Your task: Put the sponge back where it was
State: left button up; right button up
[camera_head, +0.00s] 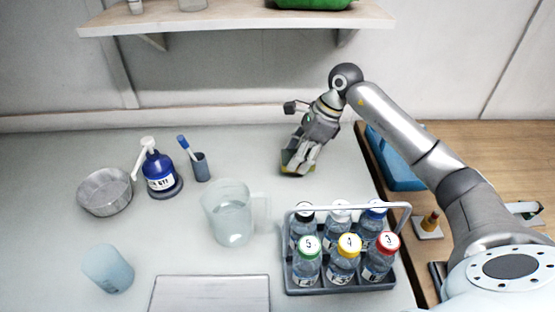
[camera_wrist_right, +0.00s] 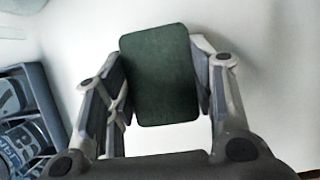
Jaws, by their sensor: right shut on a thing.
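The sponge (camera_wrist_right: 160,75) shows its dark green face in the right wrist view, between the two fingers of my right gripper (camera_wrist_right: 160,90). In the head view the sponge (camera_head: 290,168) is a small yellow and dark piece at the fingertips of my right gripper (camera_head: 298,163), partly hidden by the fingers. My right gripper is shut on it, at the back right of the white table. The sponge is at or just above the table top; I cannot tell whether it touches. My left gripper is not in view.
A bottle rack (camera_head: 340,285) with several capped bottles stands in front of my right gripper. A clear pitcher (camera_head: 228,215), blue pump bottle (camera_head: 158,170), brush cup (camera_head: 201,167), metal bowl (camera_head: 104,192) and bluish cup (camera_head: 108,270) stand left. A blue tray (camera_head: 395,165) lies right. A shelf (camera_head: 235,18) hangs above.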

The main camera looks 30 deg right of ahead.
aim_at(278, 175)
jog(key=a, duration=0.1)
jog(key=w+a, duration=0.1)
jog(key=a, duration=0.1)
jog(key=w+a+p, duration=0.1)
jog(key=shift+w+a, duration=0.1)
jog(key=shift+a, duration=0.3)
jog(key=shift+f+p, duration=0.75)
jog(key=shift+f, duration=1.2)
jog(key=o, duration=1)
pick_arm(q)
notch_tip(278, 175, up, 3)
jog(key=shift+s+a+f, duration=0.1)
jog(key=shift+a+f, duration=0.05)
pick_arm(e)
jog(key=shift+r, duration=0.2)
pick_arm(q)
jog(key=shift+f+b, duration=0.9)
jog(key=shift+b, duration=0.25)
pick_arm(e)
jog(key=v, duration=1.2)
